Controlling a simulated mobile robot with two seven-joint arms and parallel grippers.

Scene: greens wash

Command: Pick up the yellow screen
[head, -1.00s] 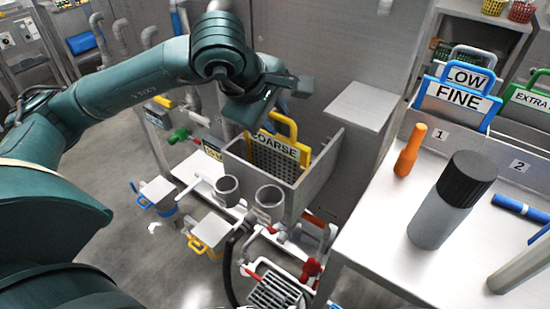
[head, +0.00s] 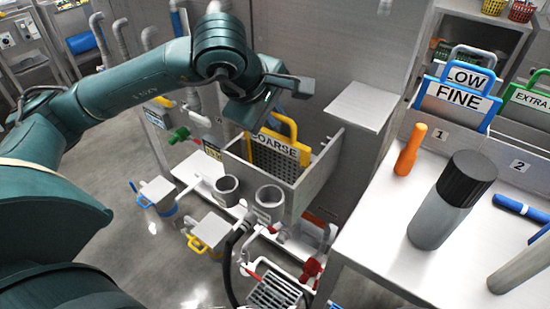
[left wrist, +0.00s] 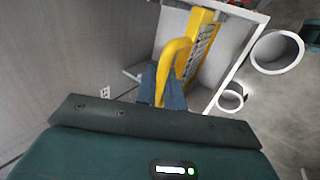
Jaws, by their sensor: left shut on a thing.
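The yellow screen (head: 290,127), with a dark mesh and a label reading "COARSE", stands in a grey open-topped bin in the middle of the head view. In the left wrist view the yellow screen's handle (left wrist: 174,52) runs down between the blue fingers. My left gripper (left wrist: 162,90) is shut on this handle, above the bin. In the head view the gripper's fingers are mostly hidden behind its own body. The screen's lower part is hidden by the bin's front wall. My right gripper is not in view.
The grey bin (head: 318,175) has cups (head: 268,196) at its front. A wall stands close behind the bin. Pipes and valves crowd the area below.

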